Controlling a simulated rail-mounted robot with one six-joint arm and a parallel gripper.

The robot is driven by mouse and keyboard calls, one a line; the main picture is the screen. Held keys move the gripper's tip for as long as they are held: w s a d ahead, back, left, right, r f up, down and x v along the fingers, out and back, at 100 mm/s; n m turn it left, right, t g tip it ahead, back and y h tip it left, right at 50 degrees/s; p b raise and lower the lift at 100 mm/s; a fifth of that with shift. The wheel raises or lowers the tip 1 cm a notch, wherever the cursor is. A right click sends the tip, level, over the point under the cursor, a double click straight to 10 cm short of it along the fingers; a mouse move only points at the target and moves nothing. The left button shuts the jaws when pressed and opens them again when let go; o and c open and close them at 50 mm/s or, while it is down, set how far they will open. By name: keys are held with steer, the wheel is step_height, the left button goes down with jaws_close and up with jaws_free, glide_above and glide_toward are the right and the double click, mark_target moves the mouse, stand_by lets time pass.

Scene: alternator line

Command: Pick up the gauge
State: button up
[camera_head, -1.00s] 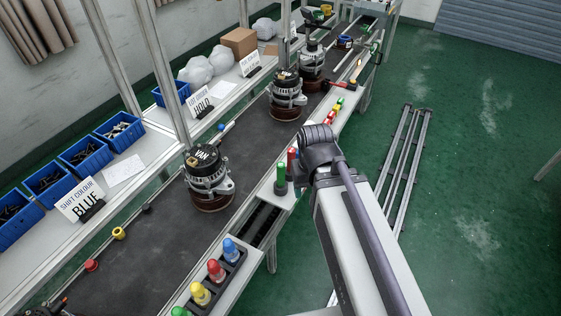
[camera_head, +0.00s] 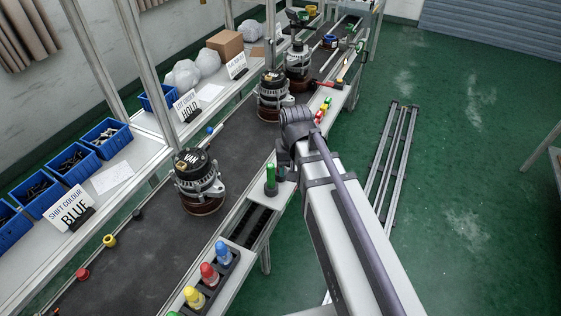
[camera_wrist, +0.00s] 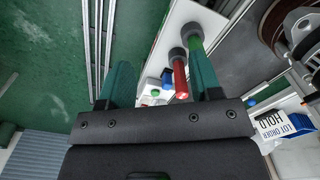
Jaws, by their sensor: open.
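A green-handled piece (camera_head: 270,178) with a dark base stands upright on the pale ledge beside the conveyor, just left of my arm. In the wrist view, a green cylinder (camera_wrist: 195,45) and a red cylinder (camera_wrist: 180,75), each with a grey collar, stand close together. They look like gauge handles; I cannot tell which one is the gauge. My gripper (camera_wrist: 161,80) is open and empty. The red cylinder shows between its teal fingers, nearer the right one; the green one is partly behind that finger. In the head view my arm hides the gripper and the red piece.
Alternators (camera_head: 198,182) stand on the dark conveyor (camera_head: 135,255). A rack holds blue, red and yellow capped pieces (camera_head: 209,275) at the near ledge. Small coloured parts and a red-handled tool (camera_head: 328,84) lie farther along. Green floor to the right is mostly clear.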

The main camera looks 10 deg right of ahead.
steer(key=w+m, duration=1.4)
steer(key=w, duration=0.1)
steer(key=shift+w+d+m, duration=0.1)
steer(key=shift+w+m, duration=0.3)
steer(key=m, duration=0.3)
steer(key=shift+s+m, duration=0.2)
steer(key=shift+m, duration=0.1)
step_height(320, 180, down, 11)
steer(key=b, duration=1.1)
steer(key=shift+r, duration=0.2)
steer(key=shift+c, duration=0.2)
steer(key=c, duration=1)
step_height(320, 180, up, 10)
steer(key=p, duration=1)
steer(key=shift+r+p, duration=0.15)
steer(key=shift+p, duration=0.2)
steer(key=shift+f, duration=0.2)
steer(key=o, duration=0.4)
steer(key=shift+c, duration=1.3)
